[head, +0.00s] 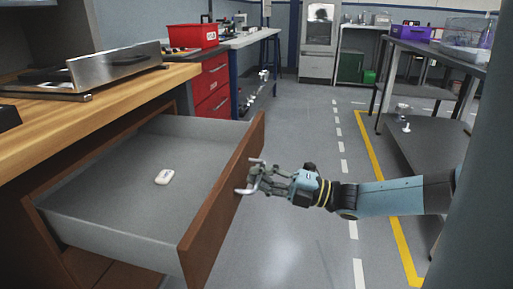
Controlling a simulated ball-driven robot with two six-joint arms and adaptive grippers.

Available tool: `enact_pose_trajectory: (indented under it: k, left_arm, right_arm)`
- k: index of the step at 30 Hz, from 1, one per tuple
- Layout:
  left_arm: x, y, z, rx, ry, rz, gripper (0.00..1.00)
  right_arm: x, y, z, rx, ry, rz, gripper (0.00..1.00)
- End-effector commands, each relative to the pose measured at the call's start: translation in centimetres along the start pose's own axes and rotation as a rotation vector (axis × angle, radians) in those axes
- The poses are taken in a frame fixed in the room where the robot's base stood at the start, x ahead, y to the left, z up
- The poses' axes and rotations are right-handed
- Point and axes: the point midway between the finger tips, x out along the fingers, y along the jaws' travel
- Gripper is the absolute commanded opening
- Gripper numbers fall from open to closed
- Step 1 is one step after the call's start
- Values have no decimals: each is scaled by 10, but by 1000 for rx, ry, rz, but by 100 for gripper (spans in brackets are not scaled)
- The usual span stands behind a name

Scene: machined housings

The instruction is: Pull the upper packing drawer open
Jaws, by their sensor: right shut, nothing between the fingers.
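The upper packing drawer (215,215) stands well out from the wooden bench at the left. Its brown front panel faces right, and its grey inside is exposed. A small white object (164,177) lies on the drawer floor. My right gripper (252,186) is at the outer face of the drawer front, beside the metal handle (249,188). Its fingers are shut with nothing seen between them; whether they touch the handle is hard to tell. My left gripper is not in view.
A wooden worktop (90,112) with a metal tray-like device (115,63) is above the drawer. Red drawers (210,88) and a red bin (192,36) stand behind. A grey table (430,125) is at right. The floor between is clear.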

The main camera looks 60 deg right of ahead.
Motion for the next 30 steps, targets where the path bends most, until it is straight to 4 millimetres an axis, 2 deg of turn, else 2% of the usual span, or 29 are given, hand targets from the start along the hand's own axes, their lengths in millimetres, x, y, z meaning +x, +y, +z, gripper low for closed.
enact_pose_trajectory:
  k: [5,12,13,23,26,30]
  left_arm:
    - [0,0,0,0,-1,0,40]
    - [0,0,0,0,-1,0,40]
    - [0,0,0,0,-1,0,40]
    - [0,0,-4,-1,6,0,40]
    - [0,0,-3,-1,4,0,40]
    - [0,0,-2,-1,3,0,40]
  right_arm:
    - [-2,-3,-1,0,0,-6,1]
    - [-1,-2,0,0,0,-4,32]
    - [-1,-1,0,0,0,-3,34]
    - [-6,-1,0,0,0,-4,34]
    - [-21,-2,0,1,-1,-6,34]
    - [-52,-2,0,0,-1,-8,34]
